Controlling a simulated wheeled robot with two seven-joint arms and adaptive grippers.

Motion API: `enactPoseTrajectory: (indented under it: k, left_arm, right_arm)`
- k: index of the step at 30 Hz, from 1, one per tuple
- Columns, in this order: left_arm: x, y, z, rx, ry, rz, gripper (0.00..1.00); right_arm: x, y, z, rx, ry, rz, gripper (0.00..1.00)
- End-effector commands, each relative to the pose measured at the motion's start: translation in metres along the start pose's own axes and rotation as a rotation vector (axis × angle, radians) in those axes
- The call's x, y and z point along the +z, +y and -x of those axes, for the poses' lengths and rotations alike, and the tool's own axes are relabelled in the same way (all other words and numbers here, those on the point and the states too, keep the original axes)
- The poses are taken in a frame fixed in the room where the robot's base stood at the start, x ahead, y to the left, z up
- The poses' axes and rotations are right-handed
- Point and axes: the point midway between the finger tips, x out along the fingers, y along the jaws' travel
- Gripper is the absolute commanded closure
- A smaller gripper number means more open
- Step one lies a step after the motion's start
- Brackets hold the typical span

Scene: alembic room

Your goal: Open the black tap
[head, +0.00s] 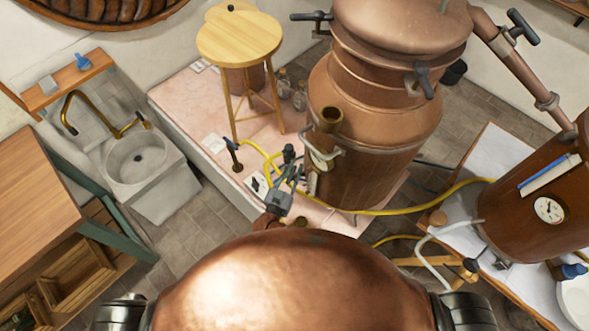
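A small tap with a dark lever (232,146) stands upright on a thin stem at the left part of the pink platform, beside a yellow hose; I take it for the black tap, though other dark handles are in view. My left gripper (291,165), grey and black, is to the right of this tap, in front of the big copper still and apart from the tap in the picture. Its fingers are small and overlap hoses and fittings, so their opening is unclear. My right gripper is not in view.
A copper still (375,130) with black clamp handles stands behind my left gripper. A wooden stool (240,40) is on the pink platform (185,95). A stone sink (150,185) with a brass tap (66,105) is at left. Yellow hose (400,209) runs right to another copper vessel (535,205).

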Motion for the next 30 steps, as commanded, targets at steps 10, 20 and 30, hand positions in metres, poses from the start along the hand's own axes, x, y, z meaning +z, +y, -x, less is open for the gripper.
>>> enactPoseTrajectory:
  k: [10,20,30]
  left_arm:
    - [0.0003,0.0000,0.0002,0.000,-0.001,0.000,0.90]
    - [0.0004,-0.0002,0.0005,0.000,-0.001,-0.001,1.00]
    - [0.0028,-0.0009,0.0009,0.054,-0.003,-0.006,1.00]
  right_arm:
    - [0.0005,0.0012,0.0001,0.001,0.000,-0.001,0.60]
    - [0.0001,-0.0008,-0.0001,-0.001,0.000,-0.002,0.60]
    - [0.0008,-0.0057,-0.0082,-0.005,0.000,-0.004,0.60]
